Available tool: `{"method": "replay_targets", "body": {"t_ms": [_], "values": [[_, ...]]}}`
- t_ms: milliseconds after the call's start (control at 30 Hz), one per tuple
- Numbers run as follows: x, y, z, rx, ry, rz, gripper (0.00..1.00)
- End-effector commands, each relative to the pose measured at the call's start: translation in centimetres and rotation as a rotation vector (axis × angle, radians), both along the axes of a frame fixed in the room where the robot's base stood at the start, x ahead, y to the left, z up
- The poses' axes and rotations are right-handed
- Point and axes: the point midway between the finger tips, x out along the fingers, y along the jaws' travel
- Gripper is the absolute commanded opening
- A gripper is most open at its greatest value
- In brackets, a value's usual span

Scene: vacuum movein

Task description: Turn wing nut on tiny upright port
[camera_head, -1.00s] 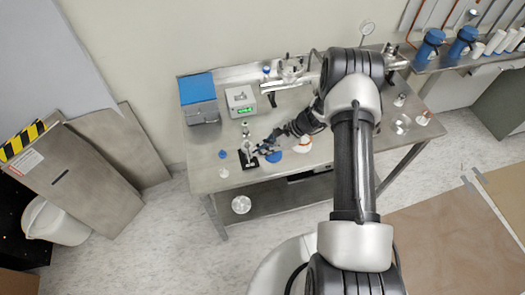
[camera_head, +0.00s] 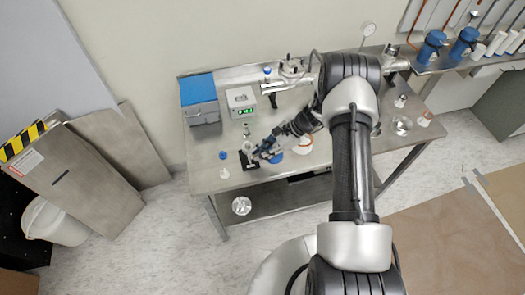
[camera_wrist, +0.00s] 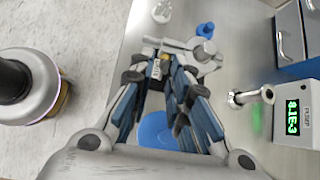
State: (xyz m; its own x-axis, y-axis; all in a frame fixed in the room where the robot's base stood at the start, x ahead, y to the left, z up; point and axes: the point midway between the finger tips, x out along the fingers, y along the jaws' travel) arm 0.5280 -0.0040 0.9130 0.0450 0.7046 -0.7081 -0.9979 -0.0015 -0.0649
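A small silver upright port (camera_head: 249,150) stands on a black base (camera_head: 242,166) near the table's front left. In the wrist view, silver metal of the fitting (camera_wrist: 201,50) shows at my fingertips, with a small brass-coloured piece (camera_wrist: 174,47) beside it that may be the wing nut. My gripper (camera_head: 262,149) reaches in from the right, low at the port. In the wrist view its fingers (camera_wrist: 172,62) converge at the fitting with a narrow gap. Whether they press on the nut is hidden.
A gauge box (camera_head: 241,102) with green digits stands behind, with a small silver flanged part (camera_wrist: 250,96) before it. A blue cap (camera_head: 222,155) and white piece (camera_head: 224,173) lie left. A blue-topped item (camera_head: 275,157) is close under my gripper.

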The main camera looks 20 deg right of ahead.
Motion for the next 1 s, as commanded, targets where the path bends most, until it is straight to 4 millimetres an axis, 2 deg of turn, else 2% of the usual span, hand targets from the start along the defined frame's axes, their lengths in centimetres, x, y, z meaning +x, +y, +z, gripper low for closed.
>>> {"method": "replay_targets", "body": {"t_ms": [567,1000], "values": [[0.20,0.02,0.36,0.004,-0.014,-0.003,0.23],[-0.37,-0.01,0.21,0.005,-0.267,-0.004,0.23]]}}
